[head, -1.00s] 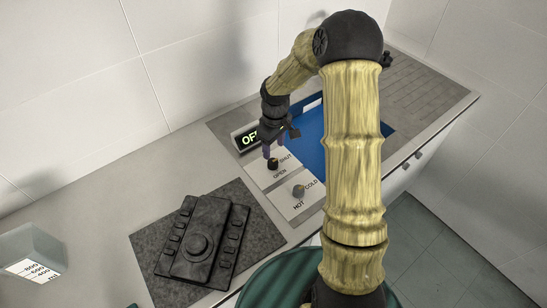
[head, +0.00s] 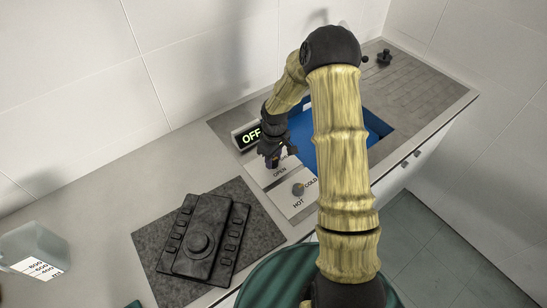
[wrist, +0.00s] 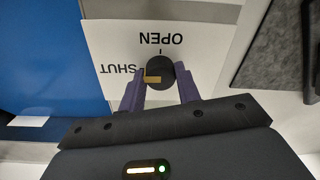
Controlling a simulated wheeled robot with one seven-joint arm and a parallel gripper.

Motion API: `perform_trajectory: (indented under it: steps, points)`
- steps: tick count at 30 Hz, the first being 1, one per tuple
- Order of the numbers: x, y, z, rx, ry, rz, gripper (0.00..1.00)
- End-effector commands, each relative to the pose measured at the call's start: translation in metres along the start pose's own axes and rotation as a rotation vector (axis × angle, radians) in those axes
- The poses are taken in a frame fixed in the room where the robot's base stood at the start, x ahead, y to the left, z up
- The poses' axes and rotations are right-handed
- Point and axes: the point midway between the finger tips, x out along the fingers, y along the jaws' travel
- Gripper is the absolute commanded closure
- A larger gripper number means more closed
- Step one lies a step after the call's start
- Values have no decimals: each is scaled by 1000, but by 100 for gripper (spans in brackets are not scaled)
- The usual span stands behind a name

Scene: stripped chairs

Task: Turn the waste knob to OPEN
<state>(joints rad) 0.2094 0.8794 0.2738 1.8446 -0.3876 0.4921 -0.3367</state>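The waste knob (wrist: 161,68) is a small dark round knob on a white plate (wrist: 112,60) marked OPEN and SHUT. Its tan mark points to the left in the wrist view, toward the SHUT side, not at the tick by OPEN. My gripper (wrist: 158,84) has its two purple fingers on either side of the knob. The fingers look slightly apart around it; firm contact on both sides cannot be made out. In the head view my gripper (head: 271,163) is low over the plate and hides the knob and the SHUT label.
A grey HOT/COLD knob (head: 298,189) is close in front of my gripper. A lit display (head: 250,137) reading OFF stands behind it. The blue sink (head: 305,150) is to the right. A dark control box (head: 198,238) on a grey mat and a clear measuring container (head: 36,245) are left.

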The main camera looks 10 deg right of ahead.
Motion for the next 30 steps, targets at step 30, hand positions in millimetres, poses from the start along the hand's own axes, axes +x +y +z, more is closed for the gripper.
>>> perform_trajectory:
  steps: [30]
  points:
    - [1,0,0,478,20,2,90]
